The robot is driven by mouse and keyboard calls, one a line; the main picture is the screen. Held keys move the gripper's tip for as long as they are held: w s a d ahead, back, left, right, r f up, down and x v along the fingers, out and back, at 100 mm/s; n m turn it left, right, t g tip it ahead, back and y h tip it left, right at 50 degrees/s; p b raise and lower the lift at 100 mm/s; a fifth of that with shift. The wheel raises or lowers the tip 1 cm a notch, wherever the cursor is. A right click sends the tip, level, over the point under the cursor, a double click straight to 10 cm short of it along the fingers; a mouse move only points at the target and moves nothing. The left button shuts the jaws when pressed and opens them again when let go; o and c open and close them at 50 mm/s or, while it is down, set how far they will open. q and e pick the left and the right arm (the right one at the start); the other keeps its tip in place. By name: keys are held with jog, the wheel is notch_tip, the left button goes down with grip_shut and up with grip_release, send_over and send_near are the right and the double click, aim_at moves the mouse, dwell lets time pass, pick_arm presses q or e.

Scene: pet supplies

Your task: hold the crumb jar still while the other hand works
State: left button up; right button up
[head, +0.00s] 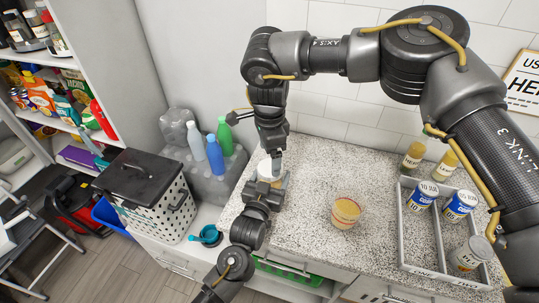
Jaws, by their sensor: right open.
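A whitish jar (265,170) stands near the counter's left edge, largely hidden by my two hands. I cannot tell whether it is the crumb jar. My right gripper (273,152) points down just above and behind it and is open. My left gripper (270,184) reaches up from below, close against the near side of the jar. Its fingers are too small and overlapped to show whether they hold it. A small round tub with a yellowish top (345,212) stands upright on the open counter to the right, apart from both grippers.
A grey divided tray (408,235) holds blue-and-white tins and another tin at the right, with two yellow-capped jars (412,158) behind. Several bottles (215,155) and a lidded white basket (160,212) stand left. Speckled counter (315,165) is clear around the tub.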

aim_at(270, 167)
jog(key=shift+n+t+h, duration=0.3)
jog(key=shift+n+t, duration=0.3)
jog(key=shift+n, duration=0.2)
jog(key=r, duration=0.1)
jog(key=w+r, duration=0.1)
jog(key=w+d+r, duration=0.1)
jog(key=r, duration=0.1)
jog(key=shift+w, duration=0.15)
jog(key=shift+c, duration=0.4)
jog(key=n, duration=0.1)
jog(key=s+n, duration=0.1)
jog(key=n, duration=0.1)
jog(key=s+a+n+g, duration=0.1)
jog(key=shift+s+f+n, duration=0.15)
jog(key=shift+f+n, duration=0.1)
jog(key=shift+n, duration=0.15)
jog(key=shift+d, duration=0.1)
jog(key=shift+f, duration=4.05)
jog(key=shift+c, duration=0.4)
